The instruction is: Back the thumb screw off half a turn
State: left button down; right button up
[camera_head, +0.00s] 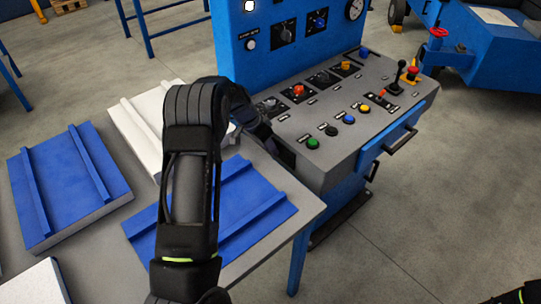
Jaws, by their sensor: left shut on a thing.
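My left arm rises through the middle of the view and bends over at the top. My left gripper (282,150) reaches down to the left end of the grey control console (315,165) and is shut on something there. The thumb screw itself is hidden behind my gripper and wrist, so its turn angle cannot be seen. Of my right arm only a small dark piece shows in the bottom right corner; its gripper is out of view.
A grey table (285,205) beside the console bears blue ribbed panels (65,180) and a white panel (140,125). The console carries a green button (313,143), other buttons, knobs and a black lever (395,88). Open floor lies at the right front.

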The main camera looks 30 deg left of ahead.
pick_arm(q)
jog(key=shift+a+h, duration=0.1)
jog(key=shift+h, duration=0.4)
jog(key=c, duration=1.2)
grip_release()
jog(key=b+v, duration=0.1)
jog(key=v, duration=0.6)
jog(key=shift+r, duration=0.4)
jog(key=shift+a, duration=0.15)
